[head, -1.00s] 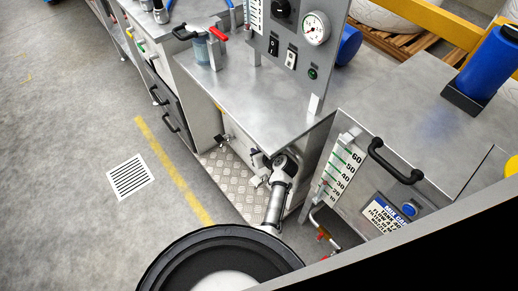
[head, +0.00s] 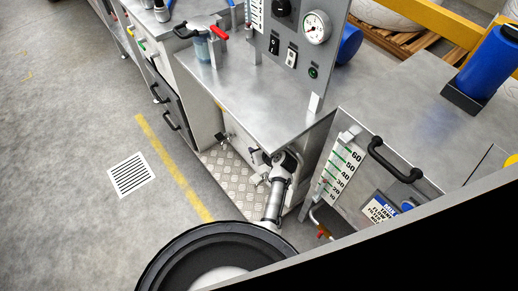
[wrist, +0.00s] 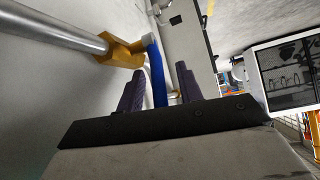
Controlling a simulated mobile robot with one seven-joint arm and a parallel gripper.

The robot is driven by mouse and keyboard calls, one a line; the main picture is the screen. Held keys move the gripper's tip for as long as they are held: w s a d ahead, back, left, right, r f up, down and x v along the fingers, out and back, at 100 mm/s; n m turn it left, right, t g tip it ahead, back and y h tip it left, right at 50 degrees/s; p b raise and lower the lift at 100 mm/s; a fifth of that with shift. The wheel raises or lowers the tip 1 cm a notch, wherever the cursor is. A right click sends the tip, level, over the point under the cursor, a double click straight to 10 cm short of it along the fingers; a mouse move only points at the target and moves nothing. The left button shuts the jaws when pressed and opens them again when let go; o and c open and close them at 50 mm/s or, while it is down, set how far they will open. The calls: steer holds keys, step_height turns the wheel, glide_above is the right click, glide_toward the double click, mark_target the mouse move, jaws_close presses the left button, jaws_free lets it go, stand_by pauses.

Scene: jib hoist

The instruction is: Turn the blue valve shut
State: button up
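In the wrist view a blue lever (wrist: 155,75) with a pale end hangs by a yellow valve body (wrist: 120,52) on a grey pipe (wrist: 55,27). My gripper (wrist: 160,69) is open there, with one dark finger on each side of the lever as seen in this picture. A gap shows between the lever and the right finger. Whether the lever lies at finger depth, or touches a finger, I cannot tell. In the head view my arm reaches under the grey metal bench (head: 265,95). The blue valve is not visible there, and my fingers are too small to make out.
A gauge panel (head: 300,35) stands on the bench. To the right is a cabinet with a measuring scale (head: 340,170) and a black handle (head: 395,160). A red-handled tap (head: 322,234) is low beside it. Open floor (head: 70,120) lies to the left.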

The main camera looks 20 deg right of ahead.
steer(key=b+v, duration=0.1)
steer(key=v, duration=1.3)
steer(key=shift+b, duration=0.3)
steer(key=shift+c, duration=0.2)
